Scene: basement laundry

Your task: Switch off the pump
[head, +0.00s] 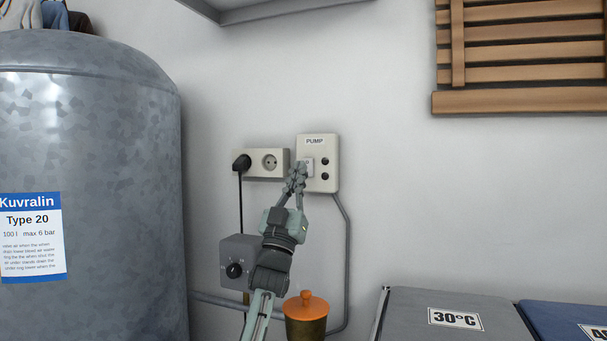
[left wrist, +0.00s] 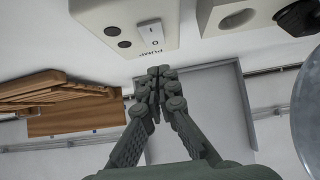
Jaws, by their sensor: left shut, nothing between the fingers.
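The pump switch box (head: 331,150) is a cream box labelled PUMP on the wall. It has a white rocker switch (head: 309,161) on its left side and two dark round parts on its right. In the left wrist view the box (left wrist: 110,15) appears upside down, with the rocker (left wrist: 150,32) and a 0 mark visible. My left gripper (head: 298,168) is shut and empty, in front of the box's left edge, overlapping part of the rocker in the head view. In the wrist view the fingertips (left wrist: 159,74) appear apart from the rocker. My right gripper is not in view.
A socket strip (head: 282,163) with a black plug (head: 241,163) is left of the box. A grey dial box (head: 234,257) and an orange-lidded pot (head: 306,318) are below. A large metal tank (head: 95,130) stands at left, grey and blue bins (head: 455,298) (head: 562,312) at lower right.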

